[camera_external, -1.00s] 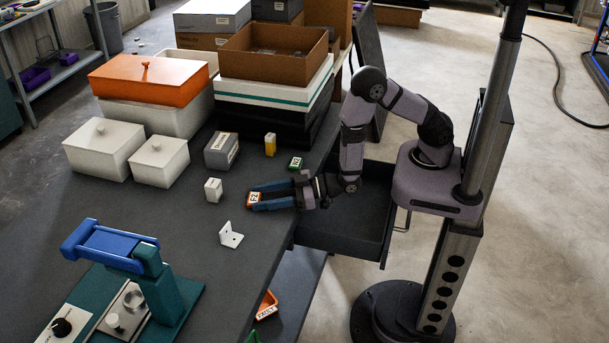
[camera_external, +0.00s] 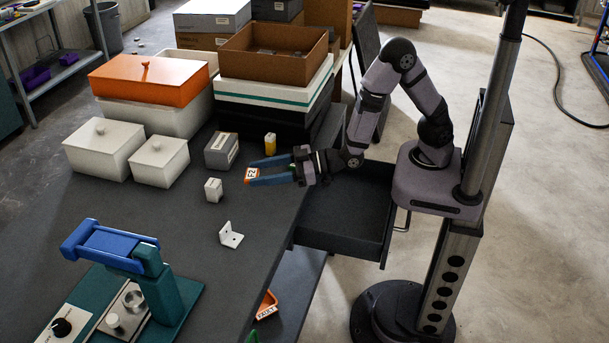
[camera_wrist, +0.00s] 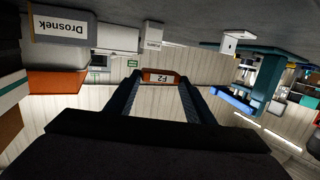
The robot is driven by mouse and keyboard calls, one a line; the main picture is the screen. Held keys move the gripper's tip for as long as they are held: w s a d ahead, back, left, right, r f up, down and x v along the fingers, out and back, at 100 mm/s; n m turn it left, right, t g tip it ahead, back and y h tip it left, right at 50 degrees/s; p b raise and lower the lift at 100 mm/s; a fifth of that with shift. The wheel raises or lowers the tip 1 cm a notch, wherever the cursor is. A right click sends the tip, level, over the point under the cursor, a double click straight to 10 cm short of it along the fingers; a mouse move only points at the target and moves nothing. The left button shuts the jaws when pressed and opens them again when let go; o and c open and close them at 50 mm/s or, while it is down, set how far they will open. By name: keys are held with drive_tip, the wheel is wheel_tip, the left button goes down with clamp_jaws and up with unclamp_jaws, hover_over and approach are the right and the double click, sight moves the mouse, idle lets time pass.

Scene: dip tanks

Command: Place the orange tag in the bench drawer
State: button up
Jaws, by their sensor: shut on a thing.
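The orange tag (camera_external: 251,175), with a white label reading "F2", is between the fingertips of my gripper (camera_external: 256,173). It also shows in the wrist view (camera_wrist: 160,77), held at the ends of the two blue fingers. My gripper is shut on it and holds it above the bench top (camera_external: 190,222). The bench drawer (camera_external: 345,235) is pulled open at the bench's right edge, below and to the right of my gripper. The visible part of its dark floor looks empty; my arm hides some of its far side.
A white block (camera_external: 213,190) and a white angle bracket (camera_external: 231,235) stand near my gripper. A yellow bottle (camera_external: 270,144) and a grey box (camera_external: 221,150) are behind it. A teal and blue device (camera_external: 150,270) stands at front left. An orange bin (camera_external: 267,305) is below the bench edge.

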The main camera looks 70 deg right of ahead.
drive_tip(key=shift+r, duration=0.65)
wheel_tip(320, 180, up, 5)
drive_tip(key=p, duration=0.5)
drive_tip(key=shift+r, duration=0.15)
idle(0.5)
wheel_tip(320, 180, down, 6)
drive_tip(key=b, duration=0.5)
drive_tip(key=shift+r, duration=0.2)
drive_tip(key=shift+c, duration=0.2)
drive_tip(key=shift+f, duration=2.85)
drive_tip(key=shift+f, duration=0.1)
